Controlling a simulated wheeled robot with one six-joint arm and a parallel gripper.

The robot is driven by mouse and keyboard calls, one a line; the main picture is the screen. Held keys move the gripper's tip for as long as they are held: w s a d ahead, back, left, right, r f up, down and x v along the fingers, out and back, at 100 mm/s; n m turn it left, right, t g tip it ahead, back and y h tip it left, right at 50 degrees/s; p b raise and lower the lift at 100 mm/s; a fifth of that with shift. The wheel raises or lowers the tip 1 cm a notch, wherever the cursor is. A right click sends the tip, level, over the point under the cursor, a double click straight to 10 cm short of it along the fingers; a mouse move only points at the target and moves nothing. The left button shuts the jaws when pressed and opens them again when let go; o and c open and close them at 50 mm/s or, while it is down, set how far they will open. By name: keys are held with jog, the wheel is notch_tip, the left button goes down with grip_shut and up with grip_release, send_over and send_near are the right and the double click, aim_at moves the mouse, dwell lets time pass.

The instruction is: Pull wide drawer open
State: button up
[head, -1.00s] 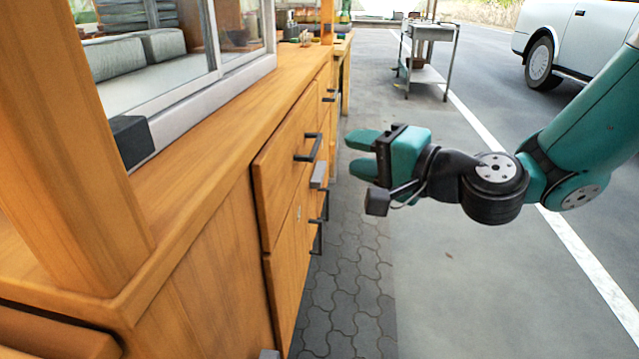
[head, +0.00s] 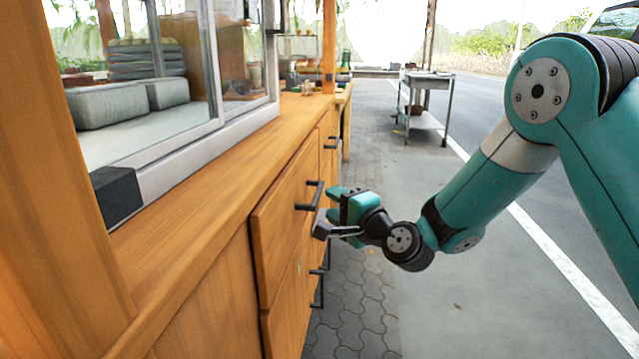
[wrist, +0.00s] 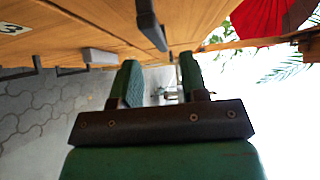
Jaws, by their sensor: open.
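The wide drawer (head: 283,215) is a wooden front on the near part of the counter's right side, just under the top. It looks shut. Its dark bar handle (head: 309,196) stands out from the front. My gripper (head: 333,204) is just right of this handle in the head view, fingers pointing toward the cabinet. In the wrist view my gripper (wrist: 160,80) shows two green fingers apart with nothing between them. A dark handle (wrist: 150,26) is above and beyond the fingers there, not between them. I cannot tell whether a finger touches anything.
More handles (head: 319,290) sit lower on the cabinet. A light grey block-like handle (wrist: 100,56) is close to the left finger. A metal cart (head: 425,100) stands far back. The paved ground (head: 365,320) right of the cabinet is free.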

aim_at(320, 196)
jog(key=x, duration=0.5)
jog(key=shift+w+a, duration=0.2)
jog(key=shift+w, duration=0.05)
grip_shut()
